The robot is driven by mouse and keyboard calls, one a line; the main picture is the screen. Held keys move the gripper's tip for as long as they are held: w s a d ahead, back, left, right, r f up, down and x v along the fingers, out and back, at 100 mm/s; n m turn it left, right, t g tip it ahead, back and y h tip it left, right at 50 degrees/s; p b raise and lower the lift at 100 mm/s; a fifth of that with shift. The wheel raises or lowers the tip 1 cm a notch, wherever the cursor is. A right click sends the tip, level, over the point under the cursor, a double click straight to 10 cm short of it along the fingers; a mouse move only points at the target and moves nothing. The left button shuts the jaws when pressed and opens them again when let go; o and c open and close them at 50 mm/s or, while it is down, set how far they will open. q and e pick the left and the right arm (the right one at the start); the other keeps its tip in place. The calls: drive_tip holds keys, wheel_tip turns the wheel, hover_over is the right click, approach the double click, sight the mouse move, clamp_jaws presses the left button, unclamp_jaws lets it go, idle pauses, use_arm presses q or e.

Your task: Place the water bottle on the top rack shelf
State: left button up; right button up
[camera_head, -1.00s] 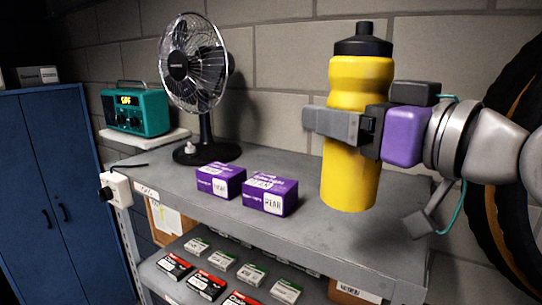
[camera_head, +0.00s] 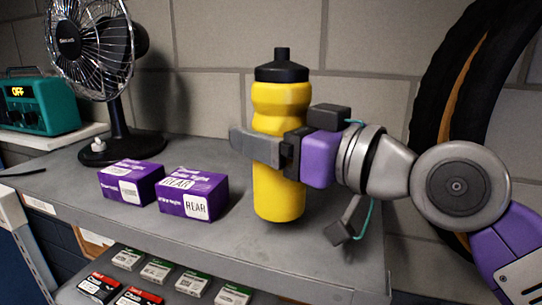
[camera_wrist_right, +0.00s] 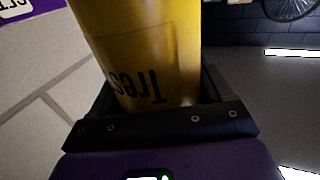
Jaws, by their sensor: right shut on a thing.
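The yellow water bottle (camera_head: 279,205) with a black cap is upright at the top rack shelf (camera_head: 215,240), right of the purple boxes. Its base appears at or just above the shelf surface; I cannot tell whether it touches. My right gripper (camera_head: 268,147) comes from the right and is shut around the bottle's middle. In the right wrist view the bottle (camera_wrist_right: 145,55) fills the space between the fingers, with dark lettering on its side. My left gripper is in neither view.
Two purple boxes (camera_head: 130,182) (camera_head: 193,194) stand left of the bottle. A black fan (camera_head: 108,145) and a teal radio (camera_head: 40,105) are farther left. Small cartons (camera_head: 193,283) lie on the lower shelf. A tire (camera_head: 465,75) hangs at the right. The shelf's front middle is clear.

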wheel_tip(320, 180, down, 2)
drive_tip(key=shift+s+d+f, duration=0.1)
drive_tip(key=shift+f+b, duration=0.2)
drive_tip(key=shift+b, duration=0.2)
drive_tip(key=o, duration=1)
drive_tip(key=shift+r, duration=0.1)
drive_tip(key=shift+r, duration=0.15)
drive_tip(key=b+v, duration=0.1)
drive_tip(key=v, duration=1.1)
drive_tip(key=shift+b, duration=0.35)
